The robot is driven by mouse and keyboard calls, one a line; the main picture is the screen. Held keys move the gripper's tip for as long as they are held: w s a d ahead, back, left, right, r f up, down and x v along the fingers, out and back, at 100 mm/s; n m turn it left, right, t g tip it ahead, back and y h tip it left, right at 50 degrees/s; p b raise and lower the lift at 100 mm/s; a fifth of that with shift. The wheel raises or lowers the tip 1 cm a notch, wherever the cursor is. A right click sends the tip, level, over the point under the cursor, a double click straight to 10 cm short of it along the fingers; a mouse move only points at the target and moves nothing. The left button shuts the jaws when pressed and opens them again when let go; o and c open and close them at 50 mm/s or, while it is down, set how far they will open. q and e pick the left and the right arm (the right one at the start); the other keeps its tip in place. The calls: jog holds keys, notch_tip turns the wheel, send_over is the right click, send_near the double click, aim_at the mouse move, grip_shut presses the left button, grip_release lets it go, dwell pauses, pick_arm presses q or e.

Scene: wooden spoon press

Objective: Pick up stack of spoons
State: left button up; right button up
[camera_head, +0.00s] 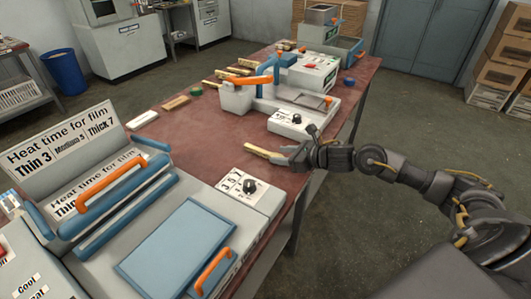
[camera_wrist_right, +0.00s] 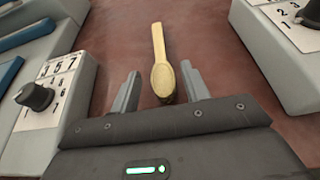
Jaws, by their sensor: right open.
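A stack of wooden spoons (camera_wrist_right: 162,78) lies on the red-brown table, bowl end toward my right gripper. It also shows in the head view (camera_head: 264,153), just left of the gripper. My right gripper (camera_wrist_right: 160,86) is open, with one finger on each side of the bowl end and visible gaps between. The handle points away from the gripper. In the head view the right gripper (camera_head: 284,156) is low over the table's right side. How many spoons are in the stack cannot be told. My left gripper is not in view.
A grey machine with a dial (camera_head: 248,188) stands on the near side of the spoons, and another dial box (camera_head: 294,122) on the far side. A press with an orange handle (camera_head: 252,80) stands behind. The red-brown table (camera_head: 205,145) is bare left of the spoons.

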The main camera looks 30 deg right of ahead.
aim_at(268, 153)
jog(key=shift+w+a, duration=0.1)
jog(key=shift+a, duration=0.05)
jog(key=x, duration=0.4)
jog(key=shift+w, duration=0.35)
jog(key=shift+w+a+f, duration=0.1)
jog(key=shift+w+a, duration=0.05)
jog(key=shift+c, duration=0.4)
jog(key=c, duration=0.9)
grip_shut()
jog(key=shift+r+b, duration=0.3)
jog(key=shift+r, duration=0.2)
notch_tip(268, 153, up, 2)
jog(key=shift+r, duration=0.2)
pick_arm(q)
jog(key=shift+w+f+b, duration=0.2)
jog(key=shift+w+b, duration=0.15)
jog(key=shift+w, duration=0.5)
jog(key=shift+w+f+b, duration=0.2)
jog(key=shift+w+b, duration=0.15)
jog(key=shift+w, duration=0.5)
pick_arm(e)
jog(key=s+a+r, duration=0.3)
jog(key=s+r, duration=0.6)
jog(key=s, duration=0.4)
jog(key=shift+s+r, duration=0.35)
jog(key=shift+a, duration=0.1)
